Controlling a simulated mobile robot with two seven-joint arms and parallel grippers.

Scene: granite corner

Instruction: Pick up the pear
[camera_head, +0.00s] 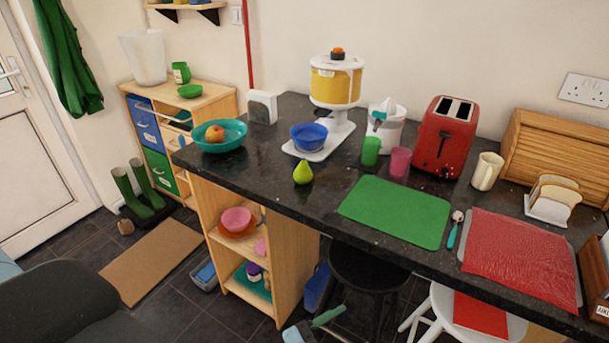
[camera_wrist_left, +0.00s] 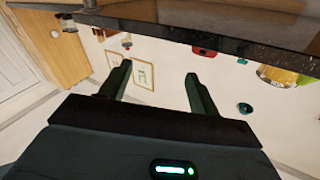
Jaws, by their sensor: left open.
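The green pear (camera_head: 303,172) stands upright on the dark granite counter (camera_head: 270,192), near its front edge, in the head view. I cannot make it out in the left wrist view. My left gripper (camera_wrist_left: 158,72) is open in the left wrist view, with its two dark fingers apart and nothing between them. The gripper is apart from the pear. My right gripper is not in view.
A teal bowl (camera_head: 220,135) with an orange-red fruit stands left of the pear. A white juice dispenser (camera_head: 336,80) with a blue bowl (camera_head: 309,137) stands behind it. A green mat (camera_head: 395,211) lies to the right. Stools (camera_head: 368,268) stand under the counter's front.

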